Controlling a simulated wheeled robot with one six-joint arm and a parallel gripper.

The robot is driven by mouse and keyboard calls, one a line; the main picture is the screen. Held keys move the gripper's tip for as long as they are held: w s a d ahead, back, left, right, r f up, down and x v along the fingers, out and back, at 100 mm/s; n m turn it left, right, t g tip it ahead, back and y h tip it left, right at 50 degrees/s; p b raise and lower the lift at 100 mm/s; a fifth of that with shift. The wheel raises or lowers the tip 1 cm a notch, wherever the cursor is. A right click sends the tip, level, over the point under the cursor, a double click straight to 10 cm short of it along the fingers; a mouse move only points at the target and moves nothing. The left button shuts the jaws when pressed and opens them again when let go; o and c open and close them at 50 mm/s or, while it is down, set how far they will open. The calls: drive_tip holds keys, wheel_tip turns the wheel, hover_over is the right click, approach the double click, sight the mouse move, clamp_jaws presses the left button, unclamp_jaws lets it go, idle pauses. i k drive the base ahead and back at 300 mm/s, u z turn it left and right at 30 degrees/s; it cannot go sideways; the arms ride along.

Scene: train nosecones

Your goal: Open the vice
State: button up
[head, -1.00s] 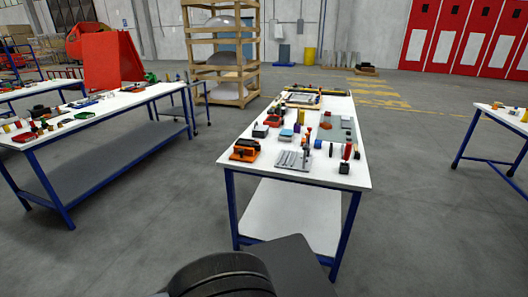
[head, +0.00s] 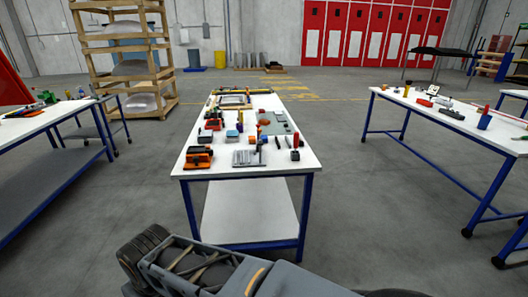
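An orange and black block-like device (head: 198,157), which looks like the vice, sits at the near left corner of the middle white table (head: 222,168). It is small in the head view, so I cannot tell whether its jaws are open or shut. Part of my own arm and body shows at the bottom edge. My gripper's fingers are not visible, and nothing of mine touches the table.
A grey slotted plate (head: 248,158) lies to the right of the orange device, with several small parts behind it. Another white table (head: 450,122) stands to the right. Grey floor (head: 345,205) is open between the tables. A wooden rack (head: 98,60) stands behind left.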

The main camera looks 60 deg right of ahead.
sight(196, 160)
drive_tip(key=z, duration=1.15)
drive_tip(key=i, duration=1.65)
